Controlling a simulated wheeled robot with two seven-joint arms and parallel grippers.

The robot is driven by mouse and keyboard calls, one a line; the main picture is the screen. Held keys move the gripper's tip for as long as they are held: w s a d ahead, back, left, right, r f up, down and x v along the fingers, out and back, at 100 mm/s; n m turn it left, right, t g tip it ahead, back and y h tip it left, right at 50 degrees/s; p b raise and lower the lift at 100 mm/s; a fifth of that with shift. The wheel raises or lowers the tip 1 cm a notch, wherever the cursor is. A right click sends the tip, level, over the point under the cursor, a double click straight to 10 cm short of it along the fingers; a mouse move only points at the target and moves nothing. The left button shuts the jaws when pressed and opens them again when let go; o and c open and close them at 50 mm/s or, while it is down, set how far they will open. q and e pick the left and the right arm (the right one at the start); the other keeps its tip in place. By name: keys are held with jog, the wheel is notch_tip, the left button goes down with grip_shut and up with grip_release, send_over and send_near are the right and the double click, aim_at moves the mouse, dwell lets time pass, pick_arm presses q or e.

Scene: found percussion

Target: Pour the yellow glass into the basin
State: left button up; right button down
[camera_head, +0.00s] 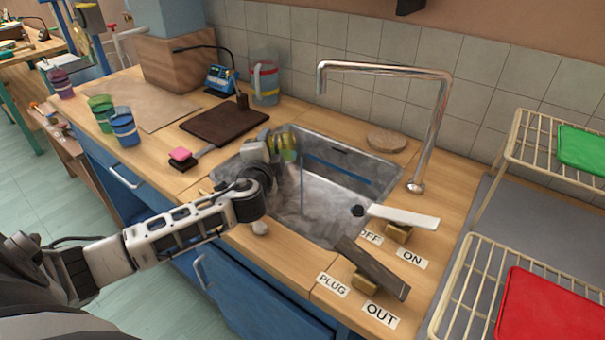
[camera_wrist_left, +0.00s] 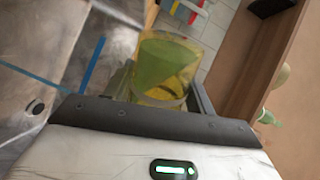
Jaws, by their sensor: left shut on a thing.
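My left gripper (camera_head: 284,146) reaches in from the left over the left part of the metal basin (camera_head: 345,205). It is shut on the yellow glass (camera_head: 292,153), which is partly hidden by the gripper in the head view. In the left wrist view the see-through yellow glass (camera_wrist_left: 165,70) sits between the fingers, with green showing inside. The green has a slanted edge against the glass walls, and the glass looks tilted. I cannot tell whether any liquid is leaving it. My right gripper is not in view.
A tall chrome tap (camera_head: 437,125) arches behind the basin. Lever blocks with OFF, ON, PLUG and OUT labels stand at its right. A wire rack (camera_head: 470,275) stands right.

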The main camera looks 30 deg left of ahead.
pick_arm(q)
jog(key=shift+d, duration=0.15)
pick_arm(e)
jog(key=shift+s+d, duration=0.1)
pick_arm(q)
jog(key=shift+w+f+m+p, duration=0.1)
jog(key=shift+m+p, duration=0.2)
jog(key=shift+m, duration=0.1)
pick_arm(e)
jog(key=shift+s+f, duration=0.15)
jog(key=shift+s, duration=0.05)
pick_arm(q)
jog(key=shift+d+f+m+y, duration=0.2)
jog(key=shift+m+y, duration=0.1)
jog(key=shift+m, duration=0.2)
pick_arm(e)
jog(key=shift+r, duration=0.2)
pick_arm(q)
jog(key=shift+w+p, duration=0.1)
jog(key=shift+p, duration=0.25)
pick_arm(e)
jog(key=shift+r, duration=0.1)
